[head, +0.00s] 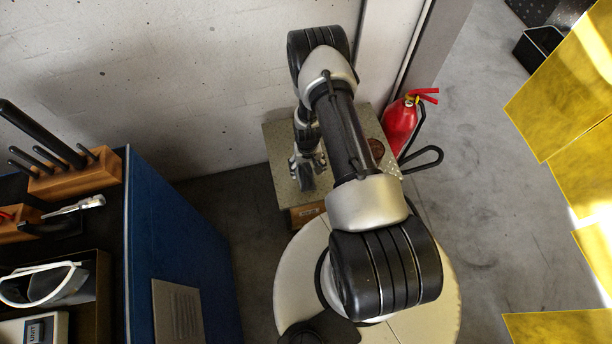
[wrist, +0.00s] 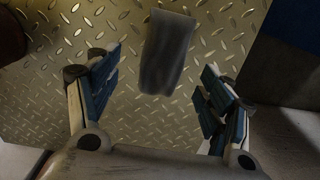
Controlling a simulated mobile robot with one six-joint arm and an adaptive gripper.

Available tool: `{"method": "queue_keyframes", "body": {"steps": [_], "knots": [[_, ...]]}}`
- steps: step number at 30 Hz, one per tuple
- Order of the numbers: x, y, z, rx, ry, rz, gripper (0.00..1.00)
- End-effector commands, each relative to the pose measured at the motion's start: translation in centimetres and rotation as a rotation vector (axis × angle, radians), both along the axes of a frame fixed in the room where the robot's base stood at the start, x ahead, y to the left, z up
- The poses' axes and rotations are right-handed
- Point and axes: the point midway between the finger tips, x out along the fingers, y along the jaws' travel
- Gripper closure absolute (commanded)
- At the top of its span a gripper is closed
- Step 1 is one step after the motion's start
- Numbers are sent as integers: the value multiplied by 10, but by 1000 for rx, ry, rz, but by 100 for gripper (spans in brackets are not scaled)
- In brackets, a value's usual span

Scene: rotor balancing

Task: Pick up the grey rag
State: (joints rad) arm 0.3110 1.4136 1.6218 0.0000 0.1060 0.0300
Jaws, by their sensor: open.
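The grey rag (wrist: 168,52) lies as a narrow folded strip on a metal tread-plate top (wrist: 65,125) in the wrist view. My gripper (wrist: 157,75) is open and empty above the plate. The rag shows ahead of it, between the lines of the two blue-padded fingers, and neither finger visibly touches it. In the head view my gripper (head: 307,168) hangs over the plate-topped stand (head: 283,140) by the wall. There I cannot clearly tell the rag from the fingers, and my arm hides part of the stand.
A dark reddish-brown round thing (head: 376,148) sits on the stand's right side. A red fire extinguisher (head: 400,122) and a black loop handle (head: 424,160) are to the right. A blue cabinet (head: 170,250) with a tool block (head: 80,174) stands at left.

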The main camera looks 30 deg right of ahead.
Motion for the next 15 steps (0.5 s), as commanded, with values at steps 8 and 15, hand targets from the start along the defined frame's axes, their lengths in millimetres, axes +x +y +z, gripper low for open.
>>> {"method": "queue_keyframes", "body": {"steps": [8, 15], "knots": [[1, 5, -43, 0, 0, 0, 27], [1, 5, -42, 0, 0, 0, 27]]}}
